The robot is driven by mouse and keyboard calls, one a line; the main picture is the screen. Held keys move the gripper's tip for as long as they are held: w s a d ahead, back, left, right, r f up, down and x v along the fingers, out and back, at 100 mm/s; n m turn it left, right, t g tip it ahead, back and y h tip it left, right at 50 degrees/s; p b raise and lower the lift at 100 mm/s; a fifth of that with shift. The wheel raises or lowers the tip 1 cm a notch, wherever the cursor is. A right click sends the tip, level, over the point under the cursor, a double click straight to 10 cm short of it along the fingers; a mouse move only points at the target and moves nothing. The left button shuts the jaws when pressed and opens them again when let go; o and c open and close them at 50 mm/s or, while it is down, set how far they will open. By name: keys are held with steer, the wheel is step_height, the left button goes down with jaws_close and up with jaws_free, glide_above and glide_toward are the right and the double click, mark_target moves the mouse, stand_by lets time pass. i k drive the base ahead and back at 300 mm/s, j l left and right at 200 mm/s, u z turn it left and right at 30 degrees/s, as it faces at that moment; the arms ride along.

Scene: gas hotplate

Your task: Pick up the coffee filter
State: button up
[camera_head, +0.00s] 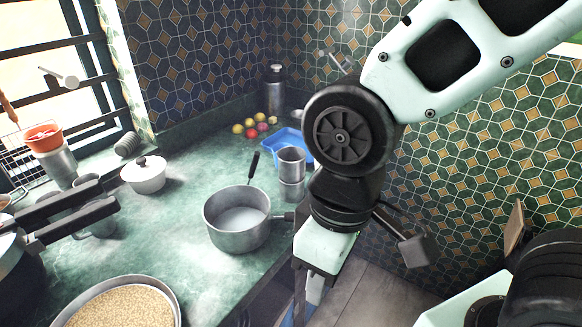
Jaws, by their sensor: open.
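An orange-red cone-shaped piece (43,137), which looks like the coffee filter, sits on top of a metal can (58,168) at the far left, by the window. My gripper (309,290) hangs low at centre right, past the counter's right edge, with its fingers pointing down. It is open, and I see nothing between its fingers, though they are partly hidden. It is far from the orange-red piece, with much of the counter between them.
A saucepan (237,232) stands near my gripper, with stacked metal cups (291,176) behind it. A white lidded pot (146,178), a pan of grain (120,309) and dark-handled cookware (62,207) occupy the left and front. The green counter (165,235) is bare mid-left.

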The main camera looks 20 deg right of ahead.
mark_target(292, 165)
steer(key=i+l, duration=0.15)
steer(key=l, duration=0.2)
steer(key=i+l, duration=0.15)
steer(key=l, duration=0.2)
steer(key=i+l, duration=0.15)
steer(key=l, duration=0.2)
